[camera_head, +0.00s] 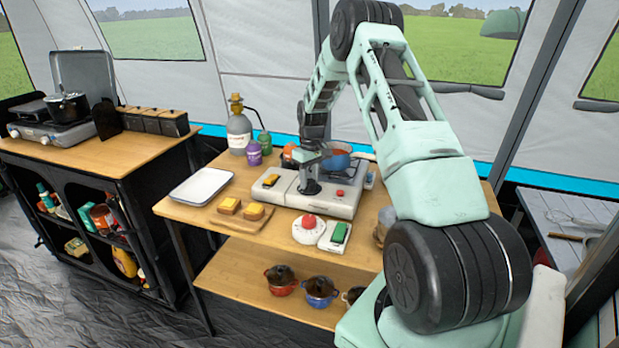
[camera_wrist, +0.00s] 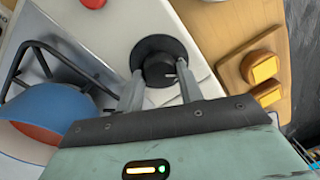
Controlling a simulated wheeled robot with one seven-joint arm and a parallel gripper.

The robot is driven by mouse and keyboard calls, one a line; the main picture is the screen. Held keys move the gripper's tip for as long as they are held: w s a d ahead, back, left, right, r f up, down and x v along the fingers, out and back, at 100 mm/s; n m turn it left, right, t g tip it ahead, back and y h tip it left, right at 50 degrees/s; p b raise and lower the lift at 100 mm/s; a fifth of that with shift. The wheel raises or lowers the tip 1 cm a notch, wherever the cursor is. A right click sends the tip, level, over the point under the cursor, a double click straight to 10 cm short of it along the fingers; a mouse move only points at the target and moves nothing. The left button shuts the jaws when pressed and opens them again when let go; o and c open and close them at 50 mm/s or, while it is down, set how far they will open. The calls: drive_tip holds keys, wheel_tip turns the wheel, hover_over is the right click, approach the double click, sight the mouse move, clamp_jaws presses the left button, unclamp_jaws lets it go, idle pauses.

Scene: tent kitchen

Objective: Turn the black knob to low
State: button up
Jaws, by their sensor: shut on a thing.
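The black knob (camera_wrist: 160,68) is on the front of the white camp stove (camera_head: 339,205). In the head view my gripper (camera_head: 309,188) comes down on the stove front from above and hides most of the knob. I see no label for low.
A blue pan (camera_head: 336,158) sits on the stove's burner, close behind my gripper. A red knob or button (camera_head: 339,193) is to the right. A wooden board (camera_head: 233,220) with yellow-topped pieces and a white tray (camera_head: 201,186) lie to the left. A gas bottle (camera_head: 239,135) stands behind.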

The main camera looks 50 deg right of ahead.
sight(311, 180)
drive_tip(key=shift+n, duration=0.5)
drive_tip(key=o, duration=1)
drive_tip(key=r, duration=0.5)
drive_tip(key=r+b, duration=0.1)
drive_tip(key=r, duration=0.5)
drive_tip(key=d+r, duration=0.1)
drive_tip(key=r, duration=0.5)
drive_tip(key=shift+r+b, duration=0.25)
drive_tip(key=shift+b, duration=0.1)
